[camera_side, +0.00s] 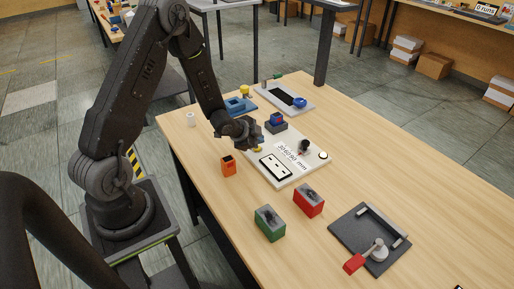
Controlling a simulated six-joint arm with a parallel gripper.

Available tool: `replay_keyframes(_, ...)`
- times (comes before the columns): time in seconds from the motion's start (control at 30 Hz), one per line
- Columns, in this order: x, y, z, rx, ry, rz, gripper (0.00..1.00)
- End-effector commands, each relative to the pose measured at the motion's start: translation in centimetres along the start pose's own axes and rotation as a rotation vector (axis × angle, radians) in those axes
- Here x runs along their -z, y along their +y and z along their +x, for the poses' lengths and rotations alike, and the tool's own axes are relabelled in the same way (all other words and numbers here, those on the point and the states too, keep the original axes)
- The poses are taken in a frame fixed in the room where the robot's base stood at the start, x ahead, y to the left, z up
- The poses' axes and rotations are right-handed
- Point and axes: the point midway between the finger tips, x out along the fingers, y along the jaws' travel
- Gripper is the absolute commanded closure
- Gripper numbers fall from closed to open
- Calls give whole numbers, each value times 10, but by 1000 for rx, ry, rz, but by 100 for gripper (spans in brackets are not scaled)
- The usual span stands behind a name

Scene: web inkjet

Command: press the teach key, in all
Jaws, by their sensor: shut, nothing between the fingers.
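A pale panel (292,179) lies on the wooden table with a printed mm scale, a black knob (304,146), a round cream button (323,155) and a dark-framed window (275,166). A small yellow part (257,149) shows at the panel's left edge, right under my gripper. My gripper (254,143) is shut and empty, low over that left edge. It partly hides the yellow part, and I cannot tell whether they touch. No lettering that names the teach key is readable.
An orange box (228,166) stands left of the panel. Red (309,201) and green (269,223) boxes stand in front. A dark plate with a red-handled lever (345,229) lies front right. Behind are a dark block with a blue-red top (276,123) and a grey tray (264,93).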

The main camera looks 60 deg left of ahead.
Motion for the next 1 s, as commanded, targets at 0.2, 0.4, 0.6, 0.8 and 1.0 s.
replay_keyframes(0.2, 0, 0, 0, 0, 0, 0, 100)
replay_keyframes(0.4, 0, 0, 0, 0, 0, 0, 100)
replay_keyframes(0.6, 0, 0, 0, 0, 0, 0, 100)
replay_keyframes(0.8, -3, 3, 4, -1, -1, -1, 100)
replay_keyframes(1.0, -4, 4, 6, 0, 0, 1, 100)
